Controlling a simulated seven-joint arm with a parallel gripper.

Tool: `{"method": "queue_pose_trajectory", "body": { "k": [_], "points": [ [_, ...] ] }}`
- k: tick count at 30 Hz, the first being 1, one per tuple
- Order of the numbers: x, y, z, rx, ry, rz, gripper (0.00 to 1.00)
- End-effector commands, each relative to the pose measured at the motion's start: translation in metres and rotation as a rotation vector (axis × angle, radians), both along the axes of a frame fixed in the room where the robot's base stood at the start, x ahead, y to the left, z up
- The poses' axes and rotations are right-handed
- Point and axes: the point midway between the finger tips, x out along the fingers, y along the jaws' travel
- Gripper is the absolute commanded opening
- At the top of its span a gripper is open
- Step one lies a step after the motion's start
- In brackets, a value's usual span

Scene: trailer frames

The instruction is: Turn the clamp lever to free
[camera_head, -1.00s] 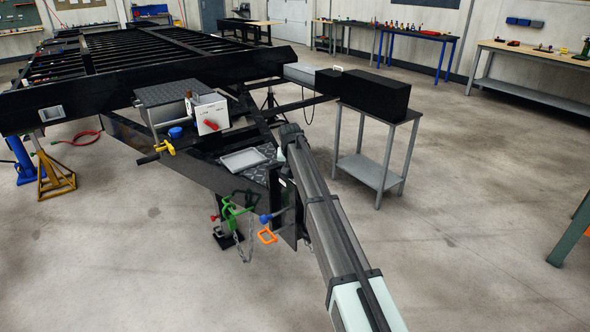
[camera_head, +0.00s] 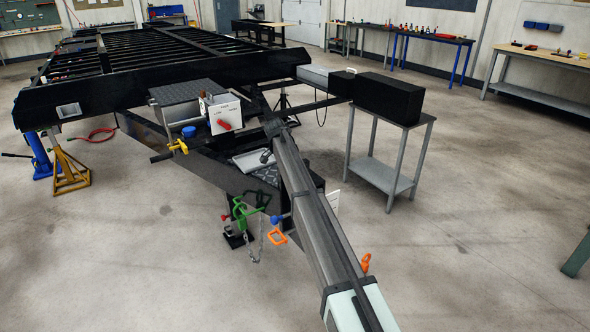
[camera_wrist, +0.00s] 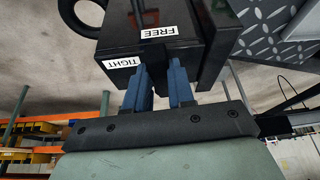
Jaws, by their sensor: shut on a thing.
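In the wrist view a black block (camera_wrist: 195,58) carries two white labels, FREE (camera_wrist: 161,32) and TIGHT (camera_wrist: 122,63). My gripper (camera_wrist: 163,72) has its blue fingertips against the block's near side, beside the TIGHT label and below FREE. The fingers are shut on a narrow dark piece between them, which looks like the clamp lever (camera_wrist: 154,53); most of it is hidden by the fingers.
The black trailer frame (camera_head: 150,95) fills the left. A white box with a red handle (camera_head: 225,125) and a green chain hook (camera_head: 243,212) stand near my arm. A grey stand (camera_head: 425,125) bears a black box (camera_head: 388,97) on the right.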

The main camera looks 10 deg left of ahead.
Motion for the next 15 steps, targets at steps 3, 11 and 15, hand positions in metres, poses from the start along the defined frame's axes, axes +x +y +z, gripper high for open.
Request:
{"method": "queue_pose_trajectory", "body": {
  "k": [3, 11, 15],
  "points": [
    [0.0025, 0.0027, -0.0001, 0.001, 0.002, -0.047, 0.00],
    [0.0037, 0.0040, 0.0000, 0.002, 0.001, -0.094, 0.00],
    [0.0037, 0.0041, -0.0001, 0.002, 0.001, -0.099, 0.00]
  ]
}}
